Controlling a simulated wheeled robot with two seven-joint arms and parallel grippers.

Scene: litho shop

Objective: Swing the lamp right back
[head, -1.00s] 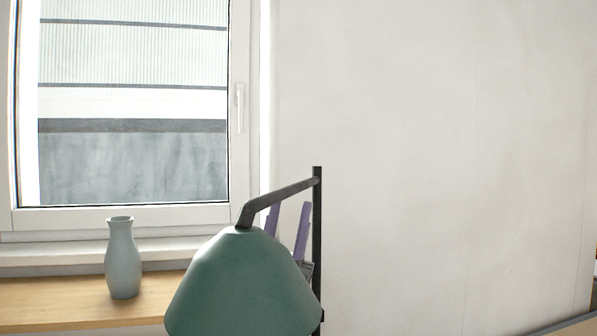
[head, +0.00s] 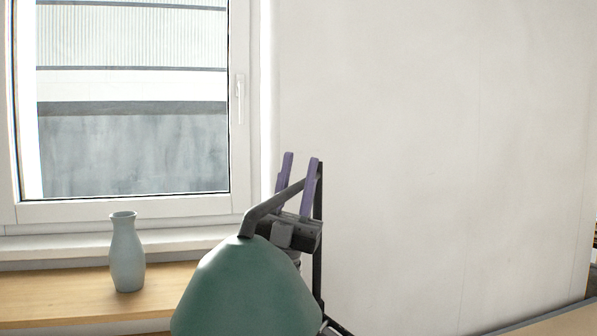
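The lamp has a green shade (head: 243,290), large in the lower middle of the head view. Its dark bent arm (head: 268,208) rises from the shade to a thin dark upright post (head: 318,262) on the right. My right gripper (head: 301,160) points up just behind the shade. Its two purple fingers stand apart, with a clear gap between them. The lamp arm crosses the fingers in the picture; I cannot tell whether it lies between them or touches them. The shade hides the lower part of my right arm. My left gripper is not in view.
A grey-blue vase (head: 126,255) stands on a wooden surface (head: 60,298) at the left, under a window (head: 130,100). A bare pale wall (head: 430,140) fills the right. A table edge (head: 550,328) shows at bottom right.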

